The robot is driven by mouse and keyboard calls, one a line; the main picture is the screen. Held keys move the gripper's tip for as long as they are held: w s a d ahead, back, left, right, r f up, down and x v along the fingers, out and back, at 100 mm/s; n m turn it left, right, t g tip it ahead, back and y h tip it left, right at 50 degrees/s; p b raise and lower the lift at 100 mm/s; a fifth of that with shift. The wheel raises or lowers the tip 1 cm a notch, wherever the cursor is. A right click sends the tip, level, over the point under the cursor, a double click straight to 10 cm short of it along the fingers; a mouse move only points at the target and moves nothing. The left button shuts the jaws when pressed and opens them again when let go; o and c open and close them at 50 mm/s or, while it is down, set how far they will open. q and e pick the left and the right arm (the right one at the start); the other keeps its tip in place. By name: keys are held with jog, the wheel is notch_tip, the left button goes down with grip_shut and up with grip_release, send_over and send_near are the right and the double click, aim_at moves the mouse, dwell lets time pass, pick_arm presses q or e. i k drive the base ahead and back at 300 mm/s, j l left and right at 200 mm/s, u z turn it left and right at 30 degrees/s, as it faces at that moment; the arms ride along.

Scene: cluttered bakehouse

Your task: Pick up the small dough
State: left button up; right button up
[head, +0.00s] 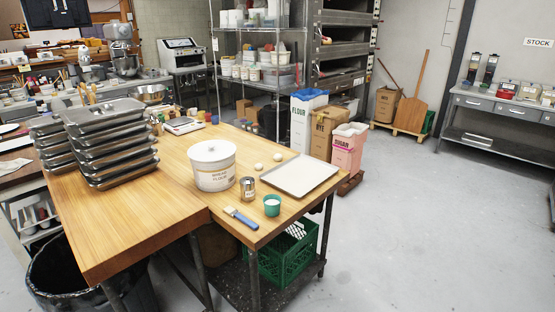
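Two pale dough balls lie on the wooden worktable in the head view. One dough ball (258,167) is just right of the white flour bucket (212,177). The other dough ball (278,157) is a little farther back and to the right, near the tray's far corner. They look close in size, and I cannot tell surely which is smaller. Neither of my grippers is in view.
A flat tray (300,175), a metal can (247,190), a teal cup (272,205) and a blue-handled brush (241,218) share the worktable (140,215). Stacked trays (105,140) stand at left. Flour (306,120) and sugar (347,150) containers stand behind. Floor at right is clear.

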aim_at(258, 166)
jog(key=u, duration=0.2)
jog(key=i+l+u, duration=0.2)
jog(key=l+u, duration=0.25)
jog(key=i+l+u, duration=0.2)
jog(key=u, duration=0.25)
jog(key=l, duration=0.05)
